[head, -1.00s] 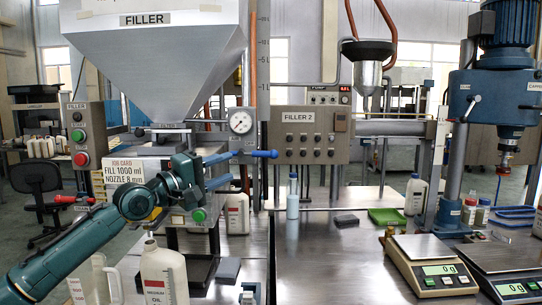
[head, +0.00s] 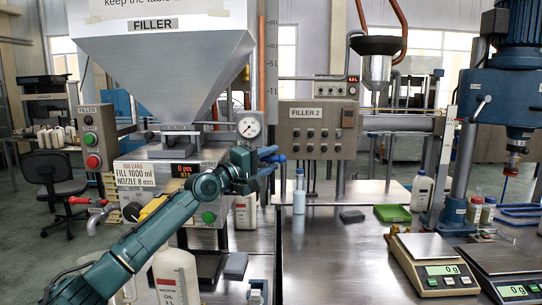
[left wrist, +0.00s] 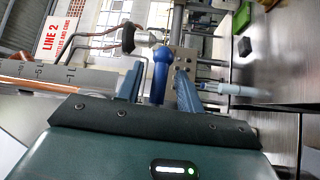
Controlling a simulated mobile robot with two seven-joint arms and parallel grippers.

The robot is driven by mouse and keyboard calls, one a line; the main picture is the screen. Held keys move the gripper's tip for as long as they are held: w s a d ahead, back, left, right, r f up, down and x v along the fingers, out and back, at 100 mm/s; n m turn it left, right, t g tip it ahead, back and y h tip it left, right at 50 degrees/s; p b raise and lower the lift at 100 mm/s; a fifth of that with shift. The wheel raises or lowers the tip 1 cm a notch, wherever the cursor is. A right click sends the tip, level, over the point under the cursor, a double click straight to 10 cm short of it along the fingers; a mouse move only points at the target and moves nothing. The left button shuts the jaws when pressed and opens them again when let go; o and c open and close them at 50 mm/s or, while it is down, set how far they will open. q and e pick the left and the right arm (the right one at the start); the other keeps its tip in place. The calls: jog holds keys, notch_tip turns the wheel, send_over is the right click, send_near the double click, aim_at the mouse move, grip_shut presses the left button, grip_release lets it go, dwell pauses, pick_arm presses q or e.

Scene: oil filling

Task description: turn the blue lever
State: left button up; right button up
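The blue lever (left wrist: 158,80) is a rod with a round ball knob. In the left wrist view it stands between the two fingers of my left gripper (left wrist: 160,70), which are apart with a gap on both sides of it. In the head view only the lever's knob end (head: 281,158) shows, just past the fingertips of my left gripper (head: 271,161). The rest of the lever is hidden behind my gripper and wrist. My left gripper is open and points right, in front of the filler machine. My right gripper is not in view.
The filler hopper (head: 165,75) and pressure gauge (head: 249,125) are above my left gripper. A white oil jug (head: 176,278) stands below my left arm. The FILLER 2 panel (head: 318,130) is to the right. Scales (head: 432,262) stand at front right; the middle table (head: 335,255) is mostly clear.

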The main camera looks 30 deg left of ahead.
pick_arm(q)
jog(key=shift+w+d+r, duration=0.1)
jog(key=shift+w+d, duration=0.05)
jog(key=shift+w, duration=0.3)
grip_shut()
dwell(0.4)
